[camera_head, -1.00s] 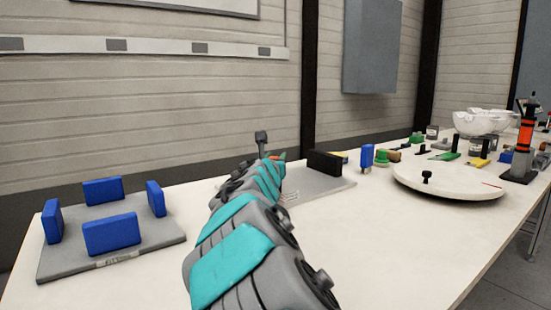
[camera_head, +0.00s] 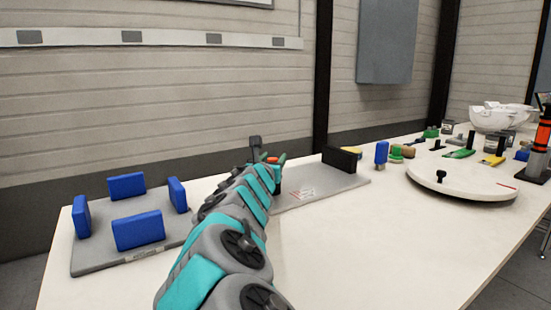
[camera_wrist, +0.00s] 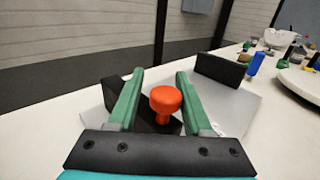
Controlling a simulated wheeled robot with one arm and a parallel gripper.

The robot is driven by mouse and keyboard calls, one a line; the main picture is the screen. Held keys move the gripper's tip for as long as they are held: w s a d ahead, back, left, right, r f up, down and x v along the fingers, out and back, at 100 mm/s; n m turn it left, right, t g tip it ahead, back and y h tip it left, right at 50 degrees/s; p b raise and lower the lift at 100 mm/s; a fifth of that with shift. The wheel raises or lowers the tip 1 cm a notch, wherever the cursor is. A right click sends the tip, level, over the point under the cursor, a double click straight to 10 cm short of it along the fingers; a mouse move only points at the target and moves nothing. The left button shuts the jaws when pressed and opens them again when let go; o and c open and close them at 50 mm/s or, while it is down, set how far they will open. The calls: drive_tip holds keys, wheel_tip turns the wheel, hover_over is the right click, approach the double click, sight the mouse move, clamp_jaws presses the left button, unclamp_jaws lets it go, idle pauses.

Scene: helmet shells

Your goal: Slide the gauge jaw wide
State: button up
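The gauge is a grey plate (camera_head: 318,190) on the table with an upright black block (camera_head: 340,159) at its far right end. The wrist view also shows this block (camera_wrist: 220,70). A second, dark block (camera_wrist: 150,117) with an orange knob (camera_wrist: 165,103) on top sits at the plate's near-left part. My gripper (camera_wrist: 160,74) has its green fingers apart, one on each side of the knob. A gap shows beside the knob, so it is not clamped. In the head view my arm hides most of the knob block; the gripper (camera_head: 268,160) is at the plate's left end.
A grey fixture plate (camera_head: 100,262) with several upright blue blocks stands to the left. A round white turntable (camera_head: 462,182) with a black knob is at the right. The front middle table is clear.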

drive_tip(key=shift+o, duration=1.3)
drive_tip(key=shift+s, duration=0.1)
drive_tip(key=s, duration=0.2)
drive_tip(key=s+a, duration=0.1)
drive_tip(key=s, duration=0.4)
drive_tip(key=shift+a+r, duration=0.1)
drive_tip(key=shift+a, duration=0.15)
drive_tip(key=shift+s, duration=0.3)
drive_tip(key=shift+s, duration=0.1)
